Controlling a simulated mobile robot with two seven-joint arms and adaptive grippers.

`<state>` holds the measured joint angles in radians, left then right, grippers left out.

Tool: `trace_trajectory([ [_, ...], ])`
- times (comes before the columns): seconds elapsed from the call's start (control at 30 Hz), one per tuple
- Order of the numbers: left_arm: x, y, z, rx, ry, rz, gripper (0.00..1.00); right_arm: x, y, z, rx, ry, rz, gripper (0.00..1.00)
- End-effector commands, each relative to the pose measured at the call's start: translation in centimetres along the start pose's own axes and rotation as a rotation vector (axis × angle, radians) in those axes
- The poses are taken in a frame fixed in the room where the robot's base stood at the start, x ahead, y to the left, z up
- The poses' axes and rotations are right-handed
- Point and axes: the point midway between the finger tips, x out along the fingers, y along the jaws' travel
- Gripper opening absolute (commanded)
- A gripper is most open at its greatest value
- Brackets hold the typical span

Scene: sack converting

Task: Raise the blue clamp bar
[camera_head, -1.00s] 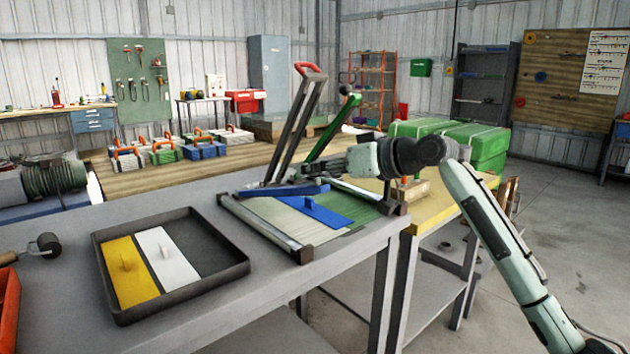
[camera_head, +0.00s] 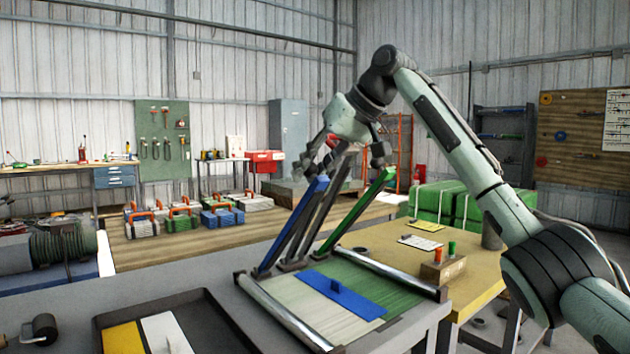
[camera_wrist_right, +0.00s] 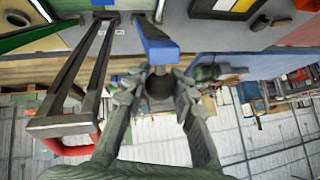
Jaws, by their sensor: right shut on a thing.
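The blue clamp bar (camera_head: 292,227) stands raised and tilted over the back of the clamp frame on the grey bench. My right gripper (camera_head: 318,166) is at its upper end. In the right wrist view the blue end (camera_wrist_right: 158,48) lies at the fingertips (camera_wrist_right: 160,76), and the gripper is shut on it. Its hold is partly hidden in the head view. The green clamp bar (camera_head: 356,211) and a dark double-armed bar (camera_head: 322,205) also stand raised beside it. A blue panel (camera_head: 341,294) lies flat in the frame. My left gripper is out of view.
A black tray (camera_head: 215,330) with yellow and white panels sits at front left of the bench. The yellow table (camera_head: 480,262) to the right carries a small block with coloured pegs (camera_head: 443,268). In the wrist view, the dark bar's red handle (camera_wrist_right: 75,147) is close beside my gripper.

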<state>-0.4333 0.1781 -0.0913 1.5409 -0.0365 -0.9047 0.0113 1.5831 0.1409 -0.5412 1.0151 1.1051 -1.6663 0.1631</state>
Motion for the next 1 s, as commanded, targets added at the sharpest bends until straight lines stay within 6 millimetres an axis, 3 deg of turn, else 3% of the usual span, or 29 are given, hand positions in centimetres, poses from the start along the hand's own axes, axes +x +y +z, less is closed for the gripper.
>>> trace_trajectory([
  [0.4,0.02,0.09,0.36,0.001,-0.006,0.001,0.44,-0.04,-0.08,-0.11,0.002,-0.004,0.002,0.00],
  [0.43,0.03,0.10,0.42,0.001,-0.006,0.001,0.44,-0.04,-0.08,-0.11,0.002,-0.004,0.002,0.27],
  [0.6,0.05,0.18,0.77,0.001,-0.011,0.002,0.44,-0.03,-0.08,-0.08,0.002,-0.005,0.002,0.47],
  [1.0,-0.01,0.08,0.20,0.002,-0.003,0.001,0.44,-0.87,-0.06,-0.13,0.002,-0.004,0.002,0.47],
])
